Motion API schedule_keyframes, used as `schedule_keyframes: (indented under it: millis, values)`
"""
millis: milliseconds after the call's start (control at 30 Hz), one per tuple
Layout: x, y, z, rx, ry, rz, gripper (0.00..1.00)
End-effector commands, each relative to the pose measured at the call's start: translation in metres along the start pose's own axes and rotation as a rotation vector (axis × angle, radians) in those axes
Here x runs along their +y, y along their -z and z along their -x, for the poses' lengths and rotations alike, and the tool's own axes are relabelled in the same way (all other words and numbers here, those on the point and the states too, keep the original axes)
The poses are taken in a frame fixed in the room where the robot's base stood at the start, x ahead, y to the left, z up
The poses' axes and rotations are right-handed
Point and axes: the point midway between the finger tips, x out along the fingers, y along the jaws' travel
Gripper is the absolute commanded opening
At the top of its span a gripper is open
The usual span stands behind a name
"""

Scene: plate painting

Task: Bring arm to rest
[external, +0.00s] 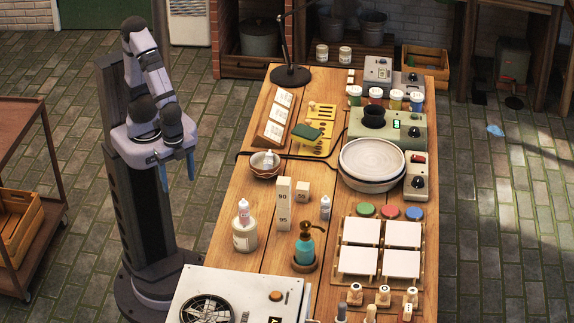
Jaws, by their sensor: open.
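My arm stands upright on its dark column at the left of the wooden table, folded back close to the column. My gripper (177,168) hangs with its two blue fingers pointing down and spread apart. It is open and empty, over the floor to the left of the table's edge. It touches nothing that I can see.
The long wooden table (232,201) carries a bowl (265,172), a pump bottle (305,248), stacked plates (371,160), white tiles (357,262) and a white machine with a fan (240,300). A wooden cart (22,130) stands at far left. Floor between cart and column is clear.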

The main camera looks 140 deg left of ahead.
Motion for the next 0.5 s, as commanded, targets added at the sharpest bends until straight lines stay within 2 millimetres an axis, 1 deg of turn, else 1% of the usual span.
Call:
schedule_keyframes:
  millis: [33,100,200,333,400,500]
  values:
    - [0.000,0.000,0.028,0.000,0.000,0.001,0.68]
    - [0.000,0.000,0.048,0.000,0.000,0.001,0.68]
    - [0.000,0.000,0.072,0.000,-0.001,0.002,0.68]
    - [0.000,0.000,0.093,-0.001,-0.001,0.003,0.68]
    - [0.000,0.000,0.101,-0.001,-0.001,0.003,0.68]
    - [0.000,0.000,0.107,-0.001,-0.001,0.003,0.68]
